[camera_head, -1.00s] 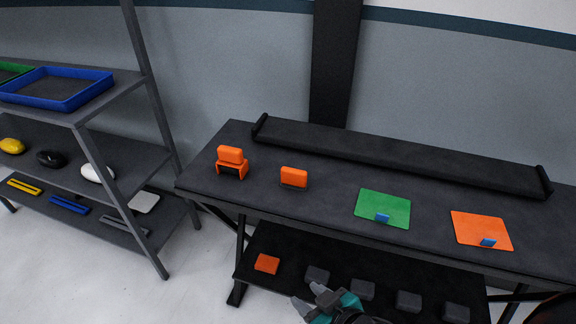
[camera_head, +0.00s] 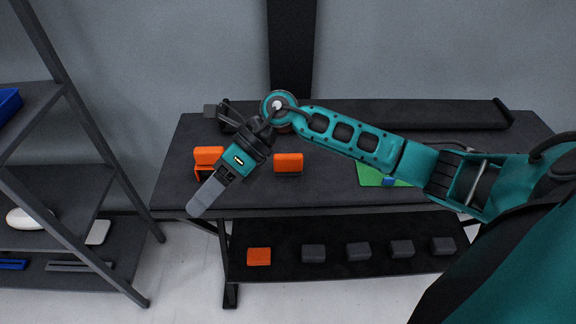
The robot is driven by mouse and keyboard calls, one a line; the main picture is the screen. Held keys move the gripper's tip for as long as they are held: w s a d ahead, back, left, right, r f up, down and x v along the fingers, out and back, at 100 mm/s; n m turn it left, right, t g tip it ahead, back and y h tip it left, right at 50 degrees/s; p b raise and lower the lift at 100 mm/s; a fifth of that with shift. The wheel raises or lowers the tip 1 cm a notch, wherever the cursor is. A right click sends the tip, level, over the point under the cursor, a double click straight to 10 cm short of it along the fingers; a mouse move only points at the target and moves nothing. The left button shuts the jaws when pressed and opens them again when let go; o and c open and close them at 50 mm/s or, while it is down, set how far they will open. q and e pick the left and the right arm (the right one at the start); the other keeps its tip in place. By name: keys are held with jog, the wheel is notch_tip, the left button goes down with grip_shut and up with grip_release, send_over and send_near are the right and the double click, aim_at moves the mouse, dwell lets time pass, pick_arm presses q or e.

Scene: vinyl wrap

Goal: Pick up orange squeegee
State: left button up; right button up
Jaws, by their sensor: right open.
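Two orange blocks stand on the dark table top. The left block (camera_head: 207,155) sits on an orange stand, and the second block (camera_head: 288,162) is to its right. A flatter orange piece (camera_head: 259,256) lies on the lower shelf. I cannot tell for sure which one is the squeegee. My right arm reaches across the table from the right. My right gripper (camera_head: 206,197) is open and points down-left, its grey fingers in front of the left block's stand and the table's front edge. The fingers partly hide the stand. My left gripper is not in view.
Several dark grey blocks (camera_head: 359,251) line the lower shelf (camera_head: 290,275). A green sheet (camera_head: 369,176) on the table (camera_head: 330,197) is partly behind my arm. A long black bar (camera_head: 400,113) runs along the back. A grey rack (camera_head: 95,205) stands at left.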

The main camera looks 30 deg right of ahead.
jog(key=w+d+n+h, duration=0.2)
jog(key=w+d+h, duration=0.2)
jog(key=d+h, duration=0.5)
notch_tip(320, 180, up, 2)
jog(key=h, duration=0.2)
send_over(291, 155)
jog(key=a, duration=0.1)
jog(key=shift+t+h, duration=0.3)
jog(key=f, duration=0.6)
jog(key=shift+s+d, duration=0.35)
jog(key=f, duration=0.6)
jog(key=shift+w+d+f, duration=0.15)
jog(key=shift+w+f, duration=0.1)
jog(key=shift+w, duration=0.1)
grip_shut()
